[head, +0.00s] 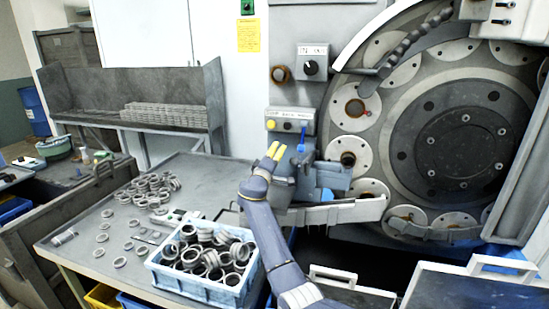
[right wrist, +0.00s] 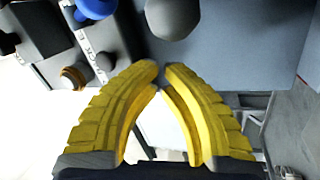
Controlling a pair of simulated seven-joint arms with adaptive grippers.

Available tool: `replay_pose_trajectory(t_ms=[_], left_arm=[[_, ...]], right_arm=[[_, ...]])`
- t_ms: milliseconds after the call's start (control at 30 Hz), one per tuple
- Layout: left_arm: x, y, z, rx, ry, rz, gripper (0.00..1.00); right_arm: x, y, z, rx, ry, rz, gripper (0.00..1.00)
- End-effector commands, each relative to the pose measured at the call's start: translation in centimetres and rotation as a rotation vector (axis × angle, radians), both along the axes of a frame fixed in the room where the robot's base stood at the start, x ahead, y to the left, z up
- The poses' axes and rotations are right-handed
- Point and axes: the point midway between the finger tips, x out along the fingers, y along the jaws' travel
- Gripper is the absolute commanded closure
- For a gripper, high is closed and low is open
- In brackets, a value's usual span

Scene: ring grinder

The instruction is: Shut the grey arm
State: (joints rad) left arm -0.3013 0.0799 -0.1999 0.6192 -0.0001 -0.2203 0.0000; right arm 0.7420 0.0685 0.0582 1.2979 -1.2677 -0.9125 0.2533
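A light grey arm (head: 335,213) reaches sideways in front of the grinder's face, below a blue-and-grey fitting, at the middle of the head view. Its right end is near the discs of the big wheel. My right gripper (head: 277,152) has yellow fingers and is above and left of the grey arm, apart from it, in front of the small control box. In the right wrist view its fingertips (right wrist: 162,69) are close together with a narrow gap and nothing between them. I cannot pick out the grey arm in that view. My left gripper is not in view.
The control box (head: 290,121) with knobs is just behind my right gripper. A blue crate of rings (head: 172,277) and loose rings (head: 150,190) are on the table (head: 80,258) at left. The large grinder wheel (head: 450,140) fills the right.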

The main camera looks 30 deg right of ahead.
Motion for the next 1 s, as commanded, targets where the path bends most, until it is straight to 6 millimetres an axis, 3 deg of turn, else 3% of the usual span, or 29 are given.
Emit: replay_pose_trajectory(t_ms=[67, 533, 1000], left_arm=[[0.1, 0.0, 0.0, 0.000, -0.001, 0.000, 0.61], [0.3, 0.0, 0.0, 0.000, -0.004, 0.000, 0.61], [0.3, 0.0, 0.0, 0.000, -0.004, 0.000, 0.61]], right_arm=[[0.6, -0.8, 0.3, 0.000, 0.000, 0.000, 1.00], [-2.7, -0.8, -1.5, 0.000, 0.001, 0.001, 1.00], [-3.0, -0.8, -1.7, 0.000, 0.001, 0.001, 1.00]])
